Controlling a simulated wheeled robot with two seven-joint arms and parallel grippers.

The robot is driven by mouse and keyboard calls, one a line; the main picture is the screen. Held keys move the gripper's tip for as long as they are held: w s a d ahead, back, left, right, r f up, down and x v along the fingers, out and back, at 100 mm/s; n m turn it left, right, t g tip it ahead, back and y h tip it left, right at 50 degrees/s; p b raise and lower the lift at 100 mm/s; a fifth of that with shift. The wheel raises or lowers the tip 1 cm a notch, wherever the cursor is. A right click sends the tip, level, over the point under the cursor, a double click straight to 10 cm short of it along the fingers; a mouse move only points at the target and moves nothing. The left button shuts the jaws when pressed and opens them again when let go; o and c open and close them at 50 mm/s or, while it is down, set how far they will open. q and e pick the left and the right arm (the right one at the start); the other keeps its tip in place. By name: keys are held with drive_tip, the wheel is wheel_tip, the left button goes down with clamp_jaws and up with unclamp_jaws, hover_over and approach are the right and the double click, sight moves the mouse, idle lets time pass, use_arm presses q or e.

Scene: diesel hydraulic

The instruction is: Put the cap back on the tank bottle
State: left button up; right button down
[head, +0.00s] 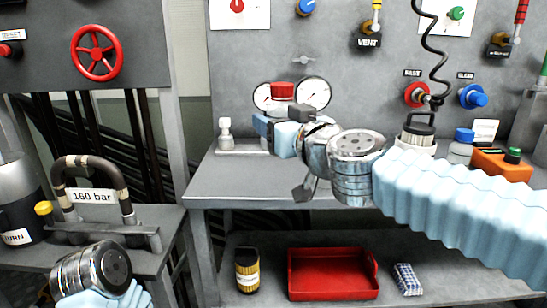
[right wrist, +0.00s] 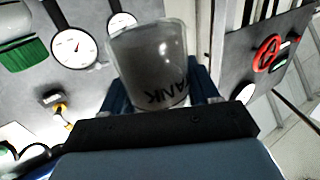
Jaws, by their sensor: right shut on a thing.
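My right gripper (head: 277,124) is above the back of the bench, in front of the gauges. In the right wrist view its fingers are shut on a clear, greyish bottle marked TANK (right wrist: 150,60), shown upside down there. The gripper hides most of the bottle in the head view. A red ribbed cap (head: 282,90) shows just above the fingers. I cannot tell whether it is seated on the bottle, as the wrist view hides that end. My left gripper is out of view; only my left wrist shows at bottom left.
A blue-capped bottle (head: 462,146) and an orange box (head: 500,164) stand at the right of the bench. A red tray (head: 333,274) sits on the lower shelf. Two gauges (head: 314,93) stand behind my gripper. The bench's front left (head: 232,182) is clear.

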drive_tip(key=w+f, duration=0.2)
drive_tip(key=w+f+b, duration=0.1)
drive_tip(key=w+f, duration=0.1)
drive_tip(key=w, duration=0.1)
drive_tip(key=w+f+b, duration=0.1)
drive_tip(key=w+f, duration=0.2)
drive_tip(key=shift+w+a, duration=0.1)
drive_tip(key=shift+a, duration=0.25)
drive_tip(key=shift+w+a+f, duration=0.1)
drive_tip(key=shift+w+f, duration=0.05)
drive_tip(key=shift+w, duration=0.15)
drive_tip(key=shift+w+f+b, duration=0.15)
drive_tip(key=shift+f+b, duration=0.5)
drive_tip(key=shift+f, duration=1.1)
drive_tip(key=shift+f, duration=0.1)
drive_tip(key=shift+f, duration=0.15)
drive_tip(key=shift+c, duration=1.4)
unclamp_jaws()
